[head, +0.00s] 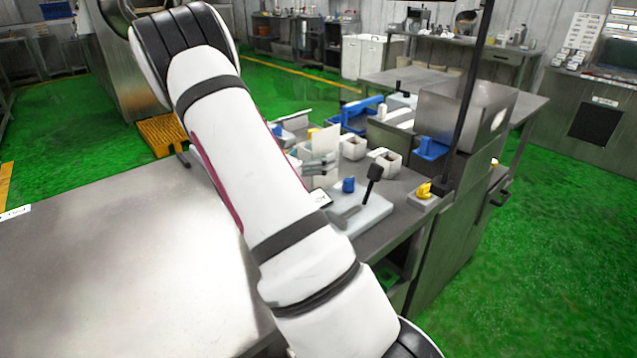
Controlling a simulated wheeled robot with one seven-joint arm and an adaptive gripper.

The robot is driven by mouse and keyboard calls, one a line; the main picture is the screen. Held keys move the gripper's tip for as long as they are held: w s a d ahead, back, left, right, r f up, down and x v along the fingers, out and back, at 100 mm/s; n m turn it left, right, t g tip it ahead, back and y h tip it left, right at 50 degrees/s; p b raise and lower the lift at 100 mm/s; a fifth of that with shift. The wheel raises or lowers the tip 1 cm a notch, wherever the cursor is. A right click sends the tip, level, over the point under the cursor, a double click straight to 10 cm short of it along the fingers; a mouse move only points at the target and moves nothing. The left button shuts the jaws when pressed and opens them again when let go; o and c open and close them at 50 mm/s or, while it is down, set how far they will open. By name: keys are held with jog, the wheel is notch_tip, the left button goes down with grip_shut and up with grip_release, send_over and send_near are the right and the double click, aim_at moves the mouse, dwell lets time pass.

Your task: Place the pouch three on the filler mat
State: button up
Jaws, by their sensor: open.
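My white arm crosses the view from the lower right to the upper left. My gripper does not show in the head view. I cannot pick out pouch three or the filler mat; the arm hides part of the work table. A white plate (372,217) with a black-handled lever (372,182) and a blue knob (348,185) lies on the work table right of the arm.
A bare steel table (110,265) fills the lower left. A dark upright post (468,110) stands at the right. Green floor is clear farther right.

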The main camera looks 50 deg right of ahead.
jog(key=shift+d, duration=0.1)
jog(key=c, duration=1.7)
